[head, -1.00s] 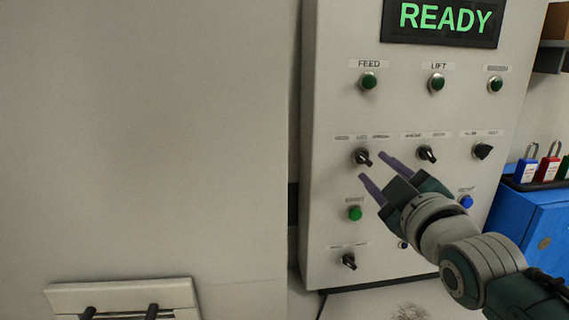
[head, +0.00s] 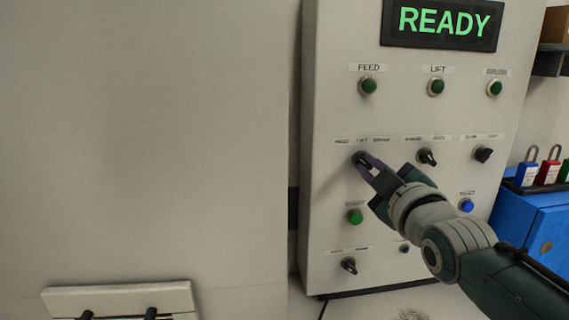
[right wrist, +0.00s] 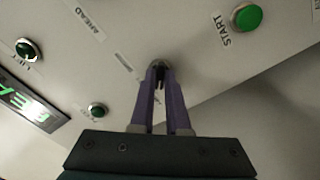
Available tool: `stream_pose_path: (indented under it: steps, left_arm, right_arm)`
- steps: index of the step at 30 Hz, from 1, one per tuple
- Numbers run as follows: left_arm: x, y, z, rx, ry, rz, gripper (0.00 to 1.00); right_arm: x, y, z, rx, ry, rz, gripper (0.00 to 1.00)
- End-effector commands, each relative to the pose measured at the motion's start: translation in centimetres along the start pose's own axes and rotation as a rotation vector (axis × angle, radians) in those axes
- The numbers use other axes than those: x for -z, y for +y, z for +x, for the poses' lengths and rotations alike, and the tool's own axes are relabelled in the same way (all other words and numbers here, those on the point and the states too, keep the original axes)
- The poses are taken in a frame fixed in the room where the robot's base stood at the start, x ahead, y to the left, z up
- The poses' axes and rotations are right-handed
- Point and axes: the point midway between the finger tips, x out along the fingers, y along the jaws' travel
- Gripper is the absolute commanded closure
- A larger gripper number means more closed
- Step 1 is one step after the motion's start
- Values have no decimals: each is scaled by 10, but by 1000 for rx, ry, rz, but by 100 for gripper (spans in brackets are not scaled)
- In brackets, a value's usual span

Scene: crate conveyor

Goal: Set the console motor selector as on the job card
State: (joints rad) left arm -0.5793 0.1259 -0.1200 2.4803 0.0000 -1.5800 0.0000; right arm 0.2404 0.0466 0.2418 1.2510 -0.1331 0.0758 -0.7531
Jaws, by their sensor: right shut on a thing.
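The console (head: 330,110) stands upright, its display (head: 446,22) reading READY in green. The upper-left black selector knob (head: 360,157) sits under a row of small labels, one reading LIFT; it also shows in the right wrist view (right wrist: 159,66). My right gripper (head: 372,167) is shut on this knob, its purple fingers on either side of it; it also shows in the right wrist view (right wrist: 160,95). The fingers partly hide the knob, so I cannot tell its pointer's setting. No job card is readable. My left gripper is not in view.
Two other selectors (head: 427,157) (head: 483,154) are in the same row, and another (head: 349,265) is lower left. Green FEED (head: 368,86) and LIFT (head: 436,87) buttons are above. A green button (head: 355,216) is just below my gripper. Padlocks (head: 527,172) stand on a blue cabinet (head: 545,215).

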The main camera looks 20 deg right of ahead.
Motion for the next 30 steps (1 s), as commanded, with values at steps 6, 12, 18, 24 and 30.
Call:
stream_pose_path:
  steps: [6,12,18,24,30]
  left_arm:
    - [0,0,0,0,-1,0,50]
    - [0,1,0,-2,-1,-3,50]
    - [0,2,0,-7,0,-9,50]
    - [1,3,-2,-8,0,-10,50]
    - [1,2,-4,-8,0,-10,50]
  right_arm:
    - [0,0,0,0,0,0,100]
    - [0,0,0,0,0,0,100]
    - [0,0,0,0,0,22,100]
    - [0,0,0,0,0,109,100]
    - [0,0,0,1,-1,263,100]
